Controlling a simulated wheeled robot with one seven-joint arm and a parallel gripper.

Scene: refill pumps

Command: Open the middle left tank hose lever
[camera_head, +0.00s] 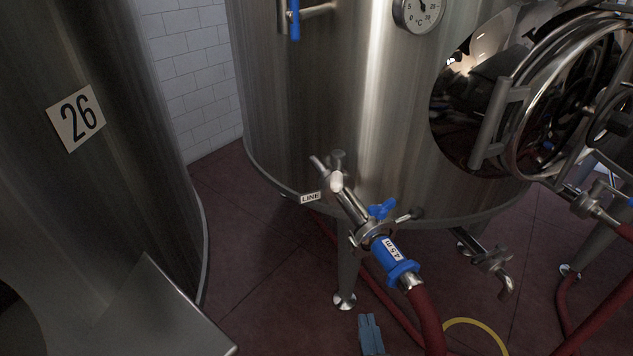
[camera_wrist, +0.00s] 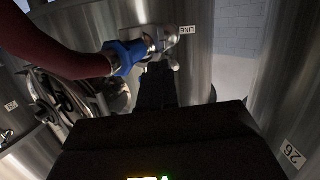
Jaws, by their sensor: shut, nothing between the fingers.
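The middle steel tank (camera_head: 330,110) has an outlet pipe low on its front. A blue hose coupling (camera_head: 392,260) joins the pipe to a red hose (camera_head: 428,318). I cannot tell for sure which piece is the hose lever. The wrist view is upside down and shows the coupling (camera_wrist: 127,57) at upper left. My gripper (camera_wrist: 157,76) is dark, shut and empty, close to the valve fittings; contact is unclear.
A "LINE" label (camera_head: 310,197) is beside the pipe. Tank 26 (camera_head: 90,190) stands close on the left. A round open hatch (camera_head: 535,95) and another outlet tap (camera_head: 492,262) are to the right. A yellow hose (camera_head: 475,323) lies on the red floor.

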